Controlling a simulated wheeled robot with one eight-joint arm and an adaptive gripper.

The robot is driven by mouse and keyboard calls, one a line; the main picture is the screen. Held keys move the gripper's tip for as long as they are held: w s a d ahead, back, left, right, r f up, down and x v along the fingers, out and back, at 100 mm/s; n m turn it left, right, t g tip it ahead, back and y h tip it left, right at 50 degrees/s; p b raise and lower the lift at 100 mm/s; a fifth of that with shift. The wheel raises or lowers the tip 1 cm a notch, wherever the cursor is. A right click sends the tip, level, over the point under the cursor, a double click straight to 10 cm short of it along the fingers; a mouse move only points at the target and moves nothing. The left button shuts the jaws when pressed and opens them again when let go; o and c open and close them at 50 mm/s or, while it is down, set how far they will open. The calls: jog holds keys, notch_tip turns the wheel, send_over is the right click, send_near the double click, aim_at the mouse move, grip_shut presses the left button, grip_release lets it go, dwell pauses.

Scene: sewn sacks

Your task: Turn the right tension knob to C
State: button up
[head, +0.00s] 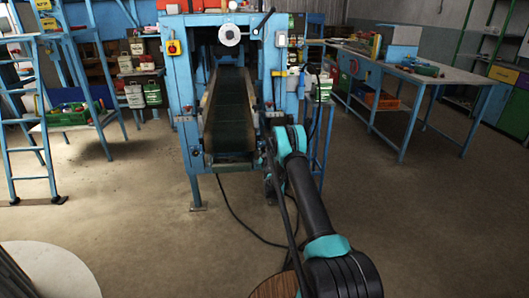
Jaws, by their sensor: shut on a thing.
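A blue machine (179,92) with a dark conveyor belt (231,105) stands ahead of me. My arm reaches from the lower right to the right side of the conveyor. My gripper (268,118) is small and dark there, beside the conveyor's right side rail, and is shut on the right tension knob. The fingers, the knob and any letter marks around it are too small or hidden to make out, so the knob's setting cannot be read.
A white round wheel (230,35) sits high on the machine. A blue ladder (28,125) and shelves stand left. A workbench (440,75) stands right. Dark cables lie on the floor below the machine. The open floor is clear on both sides.

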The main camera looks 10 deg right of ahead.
jog(key=o, duration=1.2)
jog(key=shift+c, duration=0.2)
jog(key=s, duration=0.7)
jog(key=shift+s, duration=0.25)
